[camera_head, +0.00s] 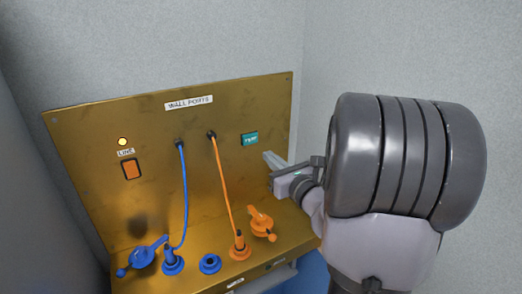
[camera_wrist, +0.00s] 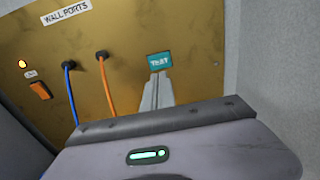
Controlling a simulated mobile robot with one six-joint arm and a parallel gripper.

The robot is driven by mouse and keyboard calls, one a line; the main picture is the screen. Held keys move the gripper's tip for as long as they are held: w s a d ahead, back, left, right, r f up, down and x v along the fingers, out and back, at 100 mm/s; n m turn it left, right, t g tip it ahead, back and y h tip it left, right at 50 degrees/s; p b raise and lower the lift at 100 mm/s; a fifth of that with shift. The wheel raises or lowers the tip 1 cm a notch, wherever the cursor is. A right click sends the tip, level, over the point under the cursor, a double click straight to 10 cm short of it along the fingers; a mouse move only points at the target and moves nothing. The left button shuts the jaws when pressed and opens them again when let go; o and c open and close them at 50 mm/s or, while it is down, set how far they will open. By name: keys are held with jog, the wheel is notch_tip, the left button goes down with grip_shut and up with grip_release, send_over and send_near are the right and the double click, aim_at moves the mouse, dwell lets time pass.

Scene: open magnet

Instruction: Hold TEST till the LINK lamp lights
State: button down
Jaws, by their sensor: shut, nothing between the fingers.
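The teal TEST button (camera_head: 250,139) is on the right of the upright brass panel; it also shows in the wrist view (camera_wrist: 160,59). My gripper (camera_head: 267,155) is shut and empty, its fingertips just below and right of the button in the head view, with a small gap showing. In the wrist view the fingertips (camera_wrist: 157,77) reach the button's lower edge; I cannot tell contact there. The LINK lamp (camera_head: 122,141) at the panel's left glows bright yellow and looks lit; it also shows in the wrist view (camera_wrist: 22,63).
An orange rocker switch (camera_head: 131,169) sits below the lamp. A blue cable (camera_head: 185,200) and an orange cable (camera_head: 224,185) run down to plugs on the lower ledge. Blue and orange caps and a blue socket ring (camera_head: 209,263) are there. A grey wall stands close on the right.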

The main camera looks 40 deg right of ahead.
jog(key=v, duration=0.3)
jog(key=shift+s+a+r, duration=0.15)
jog(key=shift+s, duration=0.15)
jog(key=shift+s, duration=0.1)
